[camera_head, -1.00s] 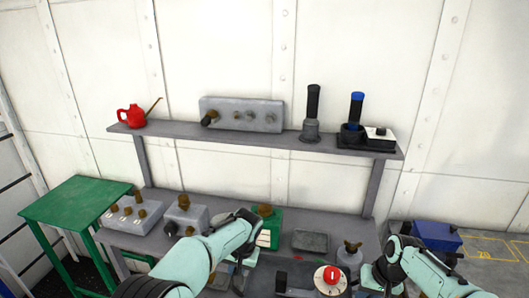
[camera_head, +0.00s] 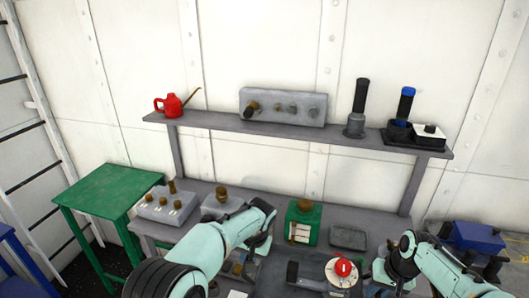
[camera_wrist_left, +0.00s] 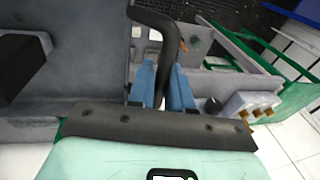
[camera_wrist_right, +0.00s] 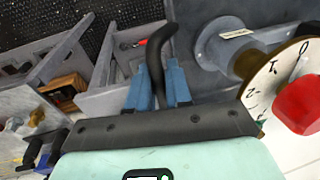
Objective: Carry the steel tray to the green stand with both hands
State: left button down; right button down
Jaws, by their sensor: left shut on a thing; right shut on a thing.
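The steel tray (camera_head: 314,269) is a grey flat tray at the bottom of the head view, carrying a white dial with a red knob (camera_head: 343,267) and a dark block (camera_head: 292,272). My left gripper (camera_head: 243,264) is shut on its dark curved left handle (camera_wrist_left: 165,40). My right gripper (camera_head: 384,272) is shut on the matching right handle (camera_wrist_right: 157,55). My arms hide the tray's ends, and its near edge is out of the head view. The green stand (camera_head: 108,188) is a green-topped table at the left, apart from the tray.
The grey bench (camera_head: 375,225) holds grey knob boxes (camera_head: 165,203), a green box (camera_head: 305,223) and a flat grey block (camera_head: 348,237). A raised shelf (camera_head: 220,124) carries a red oil can (camera_head: 172,105) and other items. The stand's top is bare. A blue box (camera_head: 475,237) is at right.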

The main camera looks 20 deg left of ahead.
aim_at(114, 193)
jog(key=j, duration=1.55)
jog(key=i+j, duration=0.1)
jog(key=j, duration=1.15)
jog(key=i+j, duration=0.15)
jog(key=j, duration=1.05)
jog(key=i, duration=0.05)
